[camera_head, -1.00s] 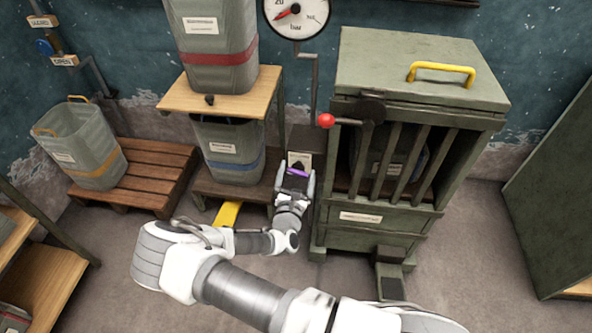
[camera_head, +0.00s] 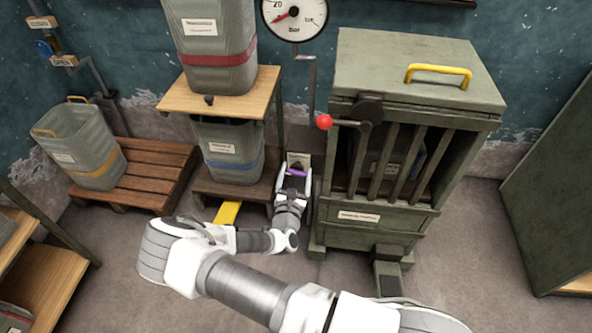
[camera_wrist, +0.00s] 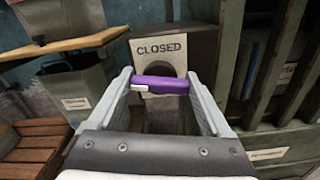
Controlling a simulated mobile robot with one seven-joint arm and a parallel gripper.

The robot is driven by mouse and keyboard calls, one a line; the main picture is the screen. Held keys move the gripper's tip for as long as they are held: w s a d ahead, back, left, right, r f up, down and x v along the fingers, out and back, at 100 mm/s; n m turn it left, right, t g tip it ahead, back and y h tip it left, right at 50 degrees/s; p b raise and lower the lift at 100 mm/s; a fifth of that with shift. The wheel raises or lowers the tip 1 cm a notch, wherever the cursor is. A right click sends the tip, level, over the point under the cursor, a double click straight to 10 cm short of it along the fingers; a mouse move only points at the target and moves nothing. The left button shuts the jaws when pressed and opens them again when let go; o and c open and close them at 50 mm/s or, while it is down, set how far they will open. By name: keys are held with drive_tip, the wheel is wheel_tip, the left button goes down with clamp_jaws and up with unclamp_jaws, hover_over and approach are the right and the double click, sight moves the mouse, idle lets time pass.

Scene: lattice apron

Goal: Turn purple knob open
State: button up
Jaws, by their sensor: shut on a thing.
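The purple knob (camera_wrist: 160,84) is a short bar lying level across the picture in the wrist view, with a pale mark at its left end. A "CLOSED" sign (camera_wrist: 159,48) stands just behind and above it. My gripper (camera_wrist: 162,88) is shut on the knob, one finger at each end. In the head view the purple knob (camera_head: 296,173) shows small between the fingertips of my gripper (camera_head: 294,176), low between the shelf and the green cabinet. The knob's mount is mostly hidden behind it.
The green barred cabinet (camera_head: 420,75) with a red-ended lever (camera_head: 324,121) stands close to the right of my gripper. A wooden shelf (camera_head: 235,106) with grey bins stands to the left. A pressure gauge (camera_head: 295,17) hangs above.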

drive_tip(key=shift+n+p, duration=0.75)
drive_tip(key=shift+n, duration=0.55)
drive_tip(key=o, duration=1.2)
drive_tip(key=shift+c, duration=0.2)
drive_tip(key=shift+s, duration=0.15)
